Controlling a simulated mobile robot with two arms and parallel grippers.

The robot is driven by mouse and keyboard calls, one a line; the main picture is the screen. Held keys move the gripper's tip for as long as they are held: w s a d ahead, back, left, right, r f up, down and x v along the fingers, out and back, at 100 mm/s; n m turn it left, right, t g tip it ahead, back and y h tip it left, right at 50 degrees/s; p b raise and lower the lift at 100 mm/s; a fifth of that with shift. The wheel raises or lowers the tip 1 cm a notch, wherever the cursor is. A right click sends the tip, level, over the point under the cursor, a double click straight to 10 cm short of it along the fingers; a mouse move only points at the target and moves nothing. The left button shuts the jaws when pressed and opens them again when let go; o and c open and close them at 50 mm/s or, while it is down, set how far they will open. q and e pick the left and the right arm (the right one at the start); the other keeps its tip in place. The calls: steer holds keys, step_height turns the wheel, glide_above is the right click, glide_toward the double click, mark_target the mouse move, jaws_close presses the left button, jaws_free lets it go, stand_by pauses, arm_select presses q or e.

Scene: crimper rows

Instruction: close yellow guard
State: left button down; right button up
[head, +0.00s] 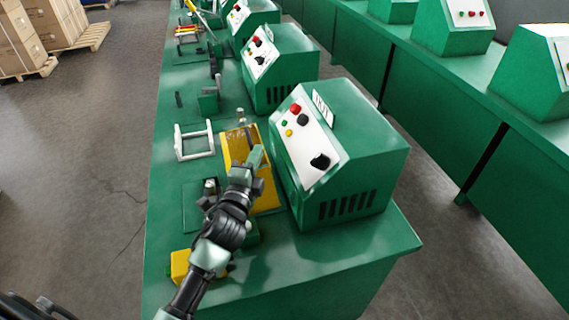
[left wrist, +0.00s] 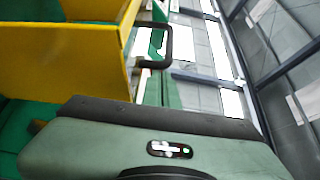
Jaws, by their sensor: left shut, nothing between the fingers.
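The yellow guard (head: 236,146) stands raised beside the nearest green machine, on its left side. My left gripper (head: 256,158) is shut and empty, in front of the guard, and it hides part of it. In the left wrist view the guard (left wrist: 75,50) fills the upper left, with a dark handle (left wrist: 168,46) sticking out from its edge. I cannot tell whether the gripper touches the guard. My right gripper is not in view.
The nearest machine's green control box (head: 350,150) stands close to the right of the gripper. A white frame (head: 194,140) stands on the green bench (head: 165,215) to the left. A yellow block (head: 180,265) sits near the bench's front, beside my arm. More machines line the bench behind.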

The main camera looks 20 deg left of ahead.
mark_target(226, 162)
arm_select(q)
steer(key=s+a+n+b, duration=0.1)
steer(key=a, duration=0.1)
steer(key=s+a+n+t+b, duration=0.1)
steer(key=s+a, duration=0.1)
steer(key=s+a+n+b, duration=0.1)
steer(key=a+b, duration=0.1)
steer(key=shift+s+a+f+n+t+y, duration=0.15)
steer(key=shift+a+f+n+t+y, duration=0.15)
steer(key=shift+n+y, duration=0.1)
steer(key=s+a+f+n+t+y+b, duration=0.1)
steer(key=s+a+f+n+b, duration=0.3)
steer(key=a, duration=0.5)
steer(key=shift+s+n+t+y+b, duration=0.4)
steer(key=shift+s+n+y+b, duration=0.4)
steer(key=shift+s+n+b, duration=0.4)
steer(key=shift+w+a+f, duration=0.1)
steer(key=shift+f, duration=0.05)
steer(key=s+d+b, duration=0.1)
steer(key=s+d, duration=0.1)
steer(key=s, duration=0.6)
steer(key=s+d+f+b, duration=0.1)
steer(key=s+b, duration=0.1)
steer(key=s, duration=0.6)
steer(key=shift+s+d+f, duration=0.15)
steer(key=shift+d+f, duration=0.15)
steer(key=shift+d, duration=0.1)
